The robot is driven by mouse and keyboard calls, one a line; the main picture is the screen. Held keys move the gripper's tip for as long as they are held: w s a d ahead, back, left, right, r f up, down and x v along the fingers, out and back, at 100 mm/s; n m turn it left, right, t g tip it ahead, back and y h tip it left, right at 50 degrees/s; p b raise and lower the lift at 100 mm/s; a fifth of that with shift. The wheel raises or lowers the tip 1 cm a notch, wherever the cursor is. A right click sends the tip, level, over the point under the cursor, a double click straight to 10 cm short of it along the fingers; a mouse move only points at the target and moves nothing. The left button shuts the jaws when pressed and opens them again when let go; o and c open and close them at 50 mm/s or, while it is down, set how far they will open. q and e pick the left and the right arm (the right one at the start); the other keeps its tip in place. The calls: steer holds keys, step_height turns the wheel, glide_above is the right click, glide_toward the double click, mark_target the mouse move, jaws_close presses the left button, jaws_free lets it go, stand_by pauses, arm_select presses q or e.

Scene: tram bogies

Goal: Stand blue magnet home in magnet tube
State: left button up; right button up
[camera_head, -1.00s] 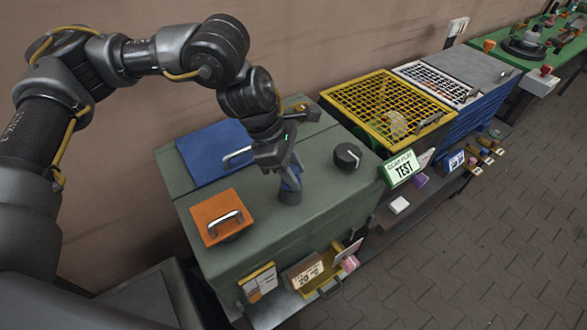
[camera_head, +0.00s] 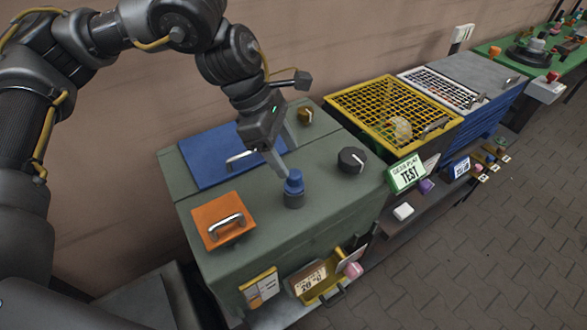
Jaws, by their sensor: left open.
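The blue magnet (camera_head: 294,182) stands upright in the dark magnet tube (camera_head: 294,201) on top of the green cabinet. Its blue upper part shows above the tube's rim; its lower part is hidden inside. My left gripper (camera_head: 289,165) is open just above and behind the magnet, with its fingers spread and nothing between them. One fingertip is close to the magnet's top; I cannot tell whether it touches. My right gripper is not in view.
On the green cabinet (camera_head: 265,222) are a blue lid with a handle (camera_head: 208,157), an orange plate with a handle (camera_head: 213,210), a black knob (camera_head: 351,159) and a small brass knob (camera_head: 305,114).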

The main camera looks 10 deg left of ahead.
arm_select(q)
steer(key=v, duration=0.4)
steer(key=shift+r, duration=0.1)
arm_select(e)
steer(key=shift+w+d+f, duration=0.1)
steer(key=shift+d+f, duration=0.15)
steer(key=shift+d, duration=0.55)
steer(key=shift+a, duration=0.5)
